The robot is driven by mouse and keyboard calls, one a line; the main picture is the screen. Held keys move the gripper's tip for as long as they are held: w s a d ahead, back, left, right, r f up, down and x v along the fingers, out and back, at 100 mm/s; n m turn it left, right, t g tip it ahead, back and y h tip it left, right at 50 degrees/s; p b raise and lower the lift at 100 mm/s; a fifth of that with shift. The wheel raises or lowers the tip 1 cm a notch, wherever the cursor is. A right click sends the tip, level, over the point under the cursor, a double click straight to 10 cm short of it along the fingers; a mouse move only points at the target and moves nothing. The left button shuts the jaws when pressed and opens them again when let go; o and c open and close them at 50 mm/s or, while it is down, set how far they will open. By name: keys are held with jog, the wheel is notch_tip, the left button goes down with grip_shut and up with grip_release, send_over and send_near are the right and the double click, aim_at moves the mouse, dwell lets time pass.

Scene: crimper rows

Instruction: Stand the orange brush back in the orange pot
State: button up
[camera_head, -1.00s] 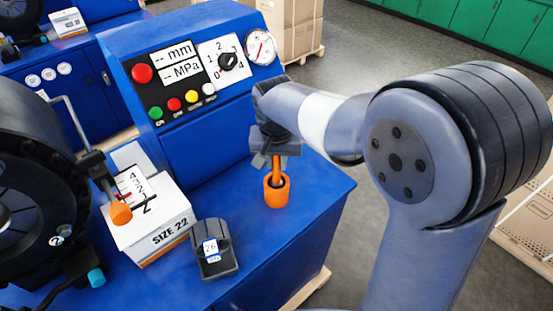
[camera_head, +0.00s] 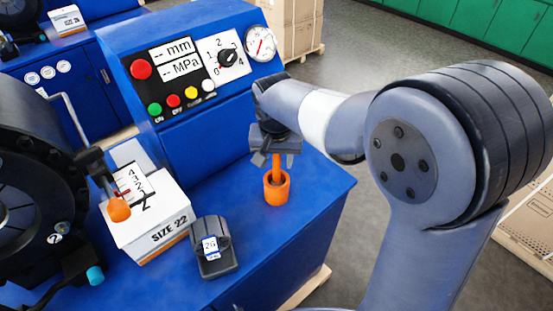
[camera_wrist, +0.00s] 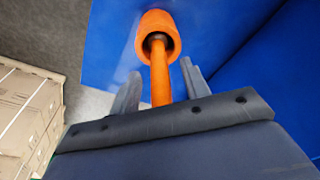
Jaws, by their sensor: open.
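The orange pot (camera_head: 277,194) stands upright on the blue bench top near its right edge. The orange brush (camera_head: 277,163) stands in it, its handle rising out of the mouth. In the wrist view the brush handle (camera_wrist: 160,80) runs from the pot (camera_wrist: 158,28) toward the camera, its dark lower part inside the mouth. My gripper (camera_head: 275,158) is above the pot, around the handle. In the wrist view my gripper's fingers (camera_wrist: 158,85) are spread, with gaps on both sides of the handle.
A white SIZE 22 box (camera_head: 150,222) and a dark die holder marked 26 (camera_head: 213,250) stand left of the pot. The blue control panel (camera_head: 190,75) rises behind. Black crimper machinery (camera_head: 30,160) fills the left. Cardboard boxes (camera_wrist: 28,118) stand on the floor.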

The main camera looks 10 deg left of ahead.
notch_tip(320, 180, up, 10)
jog(key=s, duration=0.1)
jog(key=shift+s, duration=0.35)
jog(key=f, duration=0.3)
jog(key=w+f, duration=0.1)
jog(key=f, duration=0.6)
jog(key=shift+w+f, duration=0.25)
jog(key=shift+w, duration=0.1)
jog(key=shift+r+p, duration=0.45)
jog(key=shift+r, duration=0.15)
